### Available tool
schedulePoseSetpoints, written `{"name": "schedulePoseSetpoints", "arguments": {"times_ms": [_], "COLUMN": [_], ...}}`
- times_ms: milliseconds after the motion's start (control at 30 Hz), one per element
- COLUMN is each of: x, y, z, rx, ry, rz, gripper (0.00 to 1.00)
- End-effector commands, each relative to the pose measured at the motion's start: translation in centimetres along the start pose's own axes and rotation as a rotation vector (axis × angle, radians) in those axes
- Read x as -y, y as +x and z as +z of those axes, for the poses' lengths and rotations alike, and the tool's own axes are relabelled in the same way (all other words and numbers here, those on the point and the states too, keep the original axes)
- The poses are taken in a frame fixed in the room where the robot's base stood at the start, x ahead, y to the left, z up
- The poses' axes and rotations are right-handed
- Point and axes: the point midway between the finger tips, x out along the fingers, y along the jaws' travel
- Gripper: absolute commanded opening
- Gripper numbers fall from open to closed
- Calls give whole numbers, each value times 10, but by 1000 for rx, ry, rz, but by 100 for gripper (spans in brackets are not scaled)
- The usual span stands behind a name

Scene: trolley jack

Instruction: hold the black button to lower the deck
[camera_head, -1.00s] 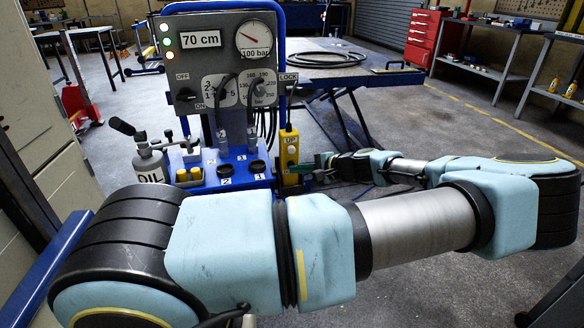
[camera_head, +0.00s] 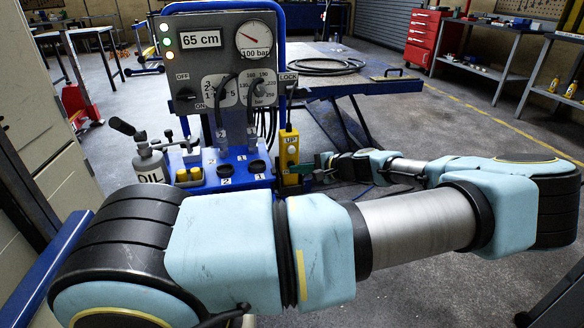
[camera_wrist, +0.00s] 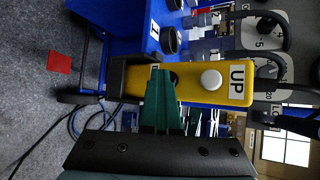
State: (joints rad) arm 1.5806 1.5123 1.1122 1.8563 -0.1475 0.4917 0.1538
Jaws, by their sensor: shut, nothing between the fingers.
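The yellow hand control (camera_head: 289,150) hangs on the right of the blue stand; it also fills the middle of the wrist view (camera_wrist: 205,95). Its white button (camera_wrist: 211,79) beside the UP label is uncovered. My gripper (camera_wrist: 161,76) is shut and empty, its green fingertips against the lower half of the control. They mostly cover the black button, with only a dark edge (camera_wrist: 174,78) seen beside them. In the head view my gripper (camera_head: 323,161) reaches the control from the right. The deck (camera_head: 375,80) stands behind, and the display (camera_head: 201,40) reads 65 cm.
The control panel (camera_head: 222,70) carries a gauge (camera_head: 255,41), knobs and looped cables. An oil can (camera_head: 150,160) stands on the left of the blue stand. A coiled hose (camera_head: 325,66) lies on the deck.

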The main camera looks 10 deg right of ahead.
Motion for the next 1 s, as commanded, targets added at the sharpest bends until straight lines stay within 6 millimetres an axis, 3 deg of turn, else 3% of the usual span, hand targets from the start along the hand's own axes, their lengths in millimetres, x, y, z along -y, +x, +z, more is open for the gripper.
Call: {"name": "schedulePoseSetpoints", "arguments": {"times_ms": [1000], "x": [-4], "y": [-7], "z": [5], "rx": [0], "ry": [1], "rz": [0], "gripper": [0]}}
